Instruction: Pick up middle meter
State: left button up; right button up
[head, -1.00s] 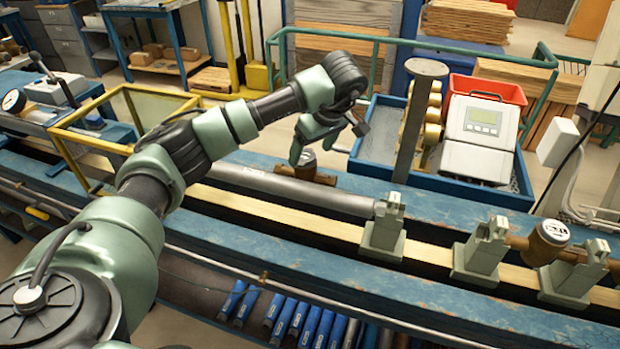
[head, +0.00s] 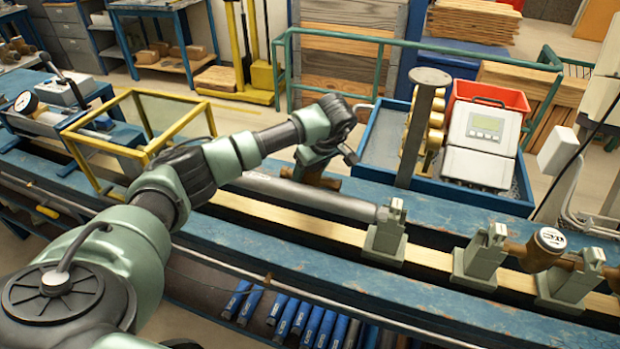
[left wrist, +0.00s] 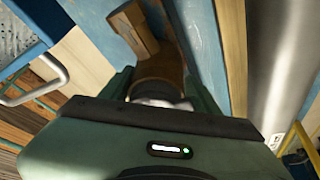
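The middle meter, a bronze-brown body, sits on the bench beside the long grey pipe; its brown side (head: 330,183) shows under my left gripper (head: 314,168). In the left wrist view the brown meter body (left wrist: 160,70) with a pale top lies between the two green fingers of the left gripper (left wrist: 160,84). The fingers stand apart on either side of it; whether they press on it I cannot tell. The gripper covers most of the meter in the head view. My right gripper is not in view.
Another brown meter with a white dial (head: 548,240) sits between grey clamp supports (head: 482,258) at right. A blue tray (head: 385,178) with a grey device and red bin (head: 487,92) stands behind. A grey post (head: 421,130) rises right of the gripper. A yellow frame (head: 130,130) stands left.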

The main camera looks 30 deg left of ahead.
pick_arm(q)
jog(key=c, duration=1)
jog(key=shift+w, duration=0.1)
grip_shut()
jog(key=shift+r, duration=0.1)
